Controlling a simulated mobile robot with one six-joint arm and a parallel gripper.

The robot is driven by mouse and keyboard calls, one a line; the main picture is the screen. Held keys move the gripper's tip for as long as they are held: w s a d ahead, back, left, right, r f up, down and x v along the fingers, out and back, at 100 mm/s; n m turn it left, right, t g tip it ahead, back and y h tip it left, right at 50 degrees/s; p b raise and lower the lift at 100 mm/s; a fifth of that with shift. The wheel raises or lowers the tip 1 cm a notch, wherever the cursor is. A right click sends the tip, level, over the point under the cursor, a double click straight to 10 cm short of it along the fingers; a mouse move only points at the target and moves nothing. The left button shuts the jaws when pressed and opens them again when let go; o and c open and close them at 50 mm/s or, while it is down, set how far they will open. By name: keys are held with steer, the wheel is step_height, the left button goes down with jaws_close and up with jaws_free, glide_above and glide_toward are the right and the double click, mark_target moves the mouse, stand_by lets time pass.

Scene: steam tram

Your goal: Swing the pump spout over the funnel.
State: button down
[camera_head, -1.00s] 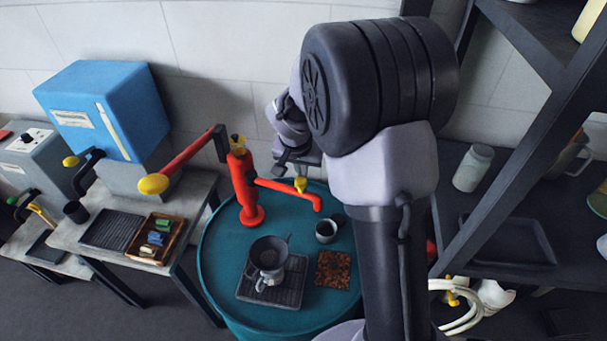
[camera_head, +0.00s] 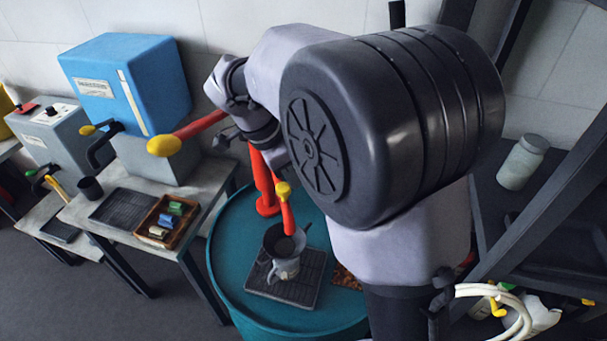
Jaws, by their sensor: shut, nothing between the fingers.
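The red hand pump (camera_head: 267,200) stands on the teal drum top (camera_head: 232,262), its upper part hidden behind my arm. Its red spout (camera_head: 288,215) with a yellow knob (camera_head: 283,190) points toward the camera. The spout's tip appears above the dark funnel (camera_head: 278,241), near the funnel's far right rim in the picture. The funnel sits in a grey jug (camera_head: 286,268) on a dark drip tray (camera_head: 308,272). My gripper (camera_head: 222,141) is shut and empty, left of the spout near the red pump handle (camera_head: 200,125). It appears apart from the spout.
The handle's yellow knob (camera_head: 163,146) sticks out to the left. A blue box machine (camera_head: 125,80) and a brown tray of small blocks (camera_head: 160,235) are on the left bench. A dark shelf rack with a pale jar (camera_head: 523,160) stands on the right.

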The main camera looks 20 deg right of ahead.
steer(key=shift+a, duration=0.6)
stand_by(0.3)
step_height(320, 180, up, 10)
steer(key=p, duration=0.3)
steer(key=shift+d, duration=0.3)
steer(key=shift+d, duration=0.1)
